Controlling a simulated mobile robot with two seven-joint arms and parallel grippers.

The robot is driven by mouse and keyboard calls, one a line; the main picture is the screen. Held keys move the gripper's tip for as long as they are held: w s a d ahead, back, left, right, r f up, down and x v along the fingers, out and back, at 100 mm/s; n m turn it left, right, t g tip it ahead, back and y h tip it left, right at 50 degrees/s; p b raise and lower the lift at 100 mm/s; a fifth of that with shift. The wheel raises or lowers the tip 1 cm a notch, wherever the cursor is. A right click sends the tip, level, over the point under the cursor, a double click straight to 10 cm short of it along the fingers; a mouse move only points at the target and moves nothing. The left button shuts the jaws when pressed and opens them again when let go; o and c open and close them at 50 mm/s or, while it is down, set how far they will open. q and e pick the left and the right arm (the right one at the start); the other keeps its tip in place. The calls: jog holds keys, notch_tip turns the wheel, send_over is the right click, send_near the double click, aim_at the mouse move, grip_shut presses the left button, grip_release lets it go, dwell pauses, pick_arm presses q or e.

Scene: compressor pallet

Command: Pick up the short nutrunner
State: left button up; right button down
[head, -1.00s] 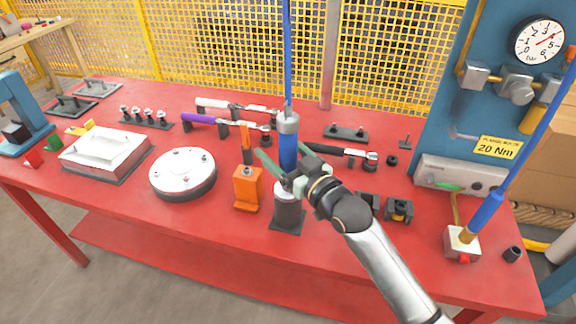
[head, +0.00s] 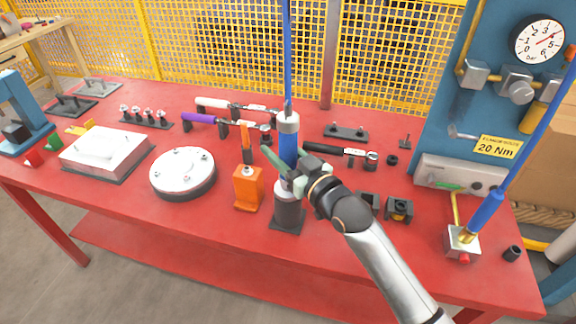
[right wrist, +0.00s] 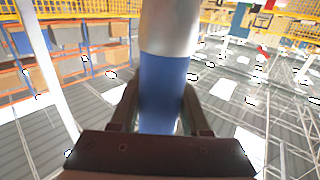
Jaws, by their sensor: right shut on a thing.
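The short nutrunner (head: 288,140) is an upright tool with a blue body and silver ends, hung on a blue hose and standing in a dark holder (head: 287,221) on the red table. My right gripper (head: 284,167) is shut on its blue body. In the right wrist view the blue and silver body (right wrist: 163,85) stands between the two fingers (right wrist: 160,112). Whether its lower end is clear of the holder I cannot tell. My left gripper is not in view.
An orange-handled tool in an orange stand (head: 248,188) is close on the left, beside a round silver cover (head: 183,172). Black, purple and white torque wrenches (head: 338,150) lie behind. Black blocks (head: 398,208) and a second blue tool (head: 487,209) are right.

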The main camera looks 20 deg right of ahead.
dwell(0.8)
jog(key=shift+r, duration=0.2)
jog(key=shift+r, duration=0.15)
